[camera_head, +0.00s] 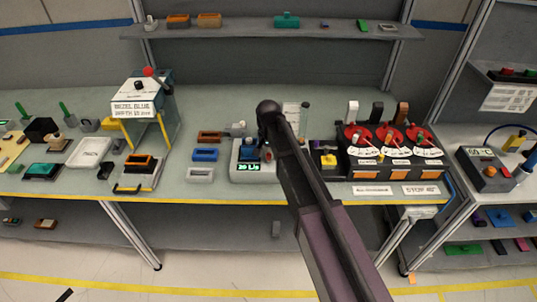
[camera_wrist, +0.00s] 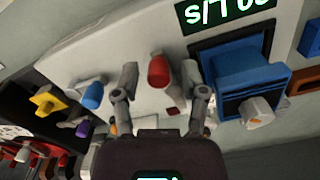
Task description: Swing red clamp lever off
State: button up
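In the wrist view a red lever end (camera_wrist: 159,69) stands on a light grey unit (camera_wrist: 115,52) with a green-lit display. My gripper (camera_wrist: 158,76) is open, with one finger on each side of the red end. I cannot tell whether either finger touches it. A blue block (camera_wrist: 235,75) in a dark recess, with a pale cylindrical part on it, lies right of the fingers.
A blue knob (camera_wrist: 93,94) and a yellow part (camera_wrist: 46,101) lie left of the fingers. In the head view, a panel with red dials (camera_head: 390,137) stands to the right. Blue and brown trays (camera_head: 205,155) and a bezel stand (camera_head: 143,100) are to the left.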

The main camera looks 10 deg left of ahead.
jog(key=shift+d, duration=0.15)
dwell(0.6)
